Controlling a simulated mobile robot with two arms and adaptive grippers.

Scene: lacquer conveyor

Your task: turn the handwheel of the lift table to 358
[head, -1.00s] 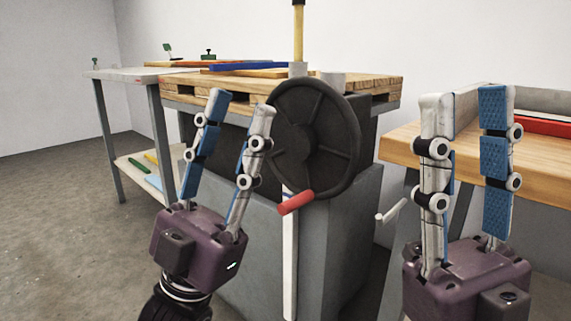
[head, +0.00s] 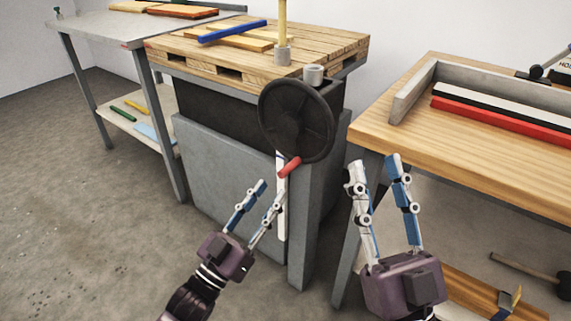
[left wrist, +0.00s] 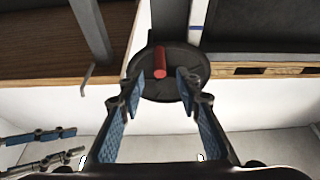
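The black handwheel (head: 297,118) is mounted on the front of the grey lift table (head: 225,160). Its red handle (head: 289,167) is at the wheel's lower edge. My left gripper (head: 271,192) is open and empty, just below and left of the handle in the head view. In the left wrist view, the wheel (left wrist: 182,62) and red handle (left wrist: 160,63) lie ahead, with the handle showing between my open fingertips (left wrist: 170,88). I cannot tell how far apart they are. My right gripper (head: 375,164) is open and empty, right of the wheel. I see no readable number on the wheel.
A wooden workbench (head: 405,140) stands close on the right. A grey side table (head: 110,30) stands on the left. The floor in front is clear.

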